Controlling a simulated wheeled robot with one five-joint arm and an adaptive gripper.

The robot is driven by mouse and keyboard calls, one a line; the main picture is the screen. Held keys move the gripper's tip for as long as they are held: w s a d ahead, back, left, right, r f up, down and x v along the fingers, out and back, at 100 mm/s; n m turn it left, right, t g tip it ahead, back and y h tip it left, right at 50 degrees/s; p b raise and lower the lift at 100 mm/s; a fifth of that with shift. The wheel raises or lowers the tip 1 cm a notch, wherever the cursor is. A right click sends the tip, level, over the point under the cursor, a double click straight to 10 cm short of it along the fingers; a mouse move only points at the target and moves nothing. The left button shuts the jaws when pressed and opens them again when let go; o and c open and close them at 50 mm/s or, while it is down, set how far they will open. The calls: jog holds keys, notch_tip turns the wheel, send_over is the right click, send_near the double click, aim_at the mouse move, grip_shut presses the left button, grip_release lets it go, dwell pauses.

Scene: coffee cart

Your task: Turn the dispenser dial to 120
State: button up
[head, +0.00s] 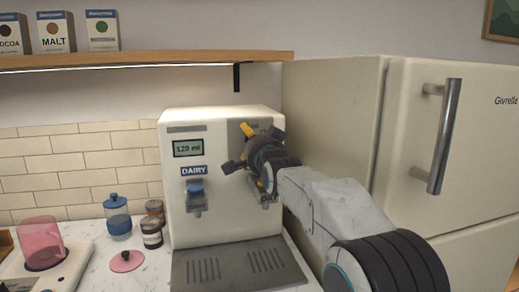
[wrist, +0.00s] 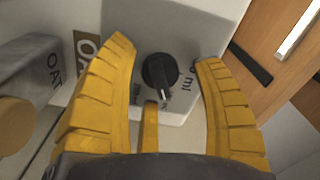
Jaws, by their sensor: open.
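The cream dispenser (head: 225,220) stands on the counter, with a small display (head: 188,148) that appears to read 120 ml. In the wrist view, the black round dial (wrist: 160,71) sits on the pale dispenser face, its grip pointing toward the lower edge of the picture. My gripper (head: 254,155) is at the right half of the dispenser front and hides the dial in the head view. In the wrist view my gripper (wrist: 168,54) is open, with yellow fingers on either side of the dial and a third finger below it. Gaps show beside the dial; contact with the lower finger is unclear.
A blue dairy lever (head: 195,188) is left of my gripper, above the drip tray (head: 210,272). In the wrist view the OAT spout (wrist: 30,70) is at left. A fridge (head: 420,150) stands close on the right. Jars (head: 118,218) are on the counter.

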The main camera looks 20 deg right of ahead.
jog(key=s, duration=1.1)
jog(key=shift+s, duration=0.2)
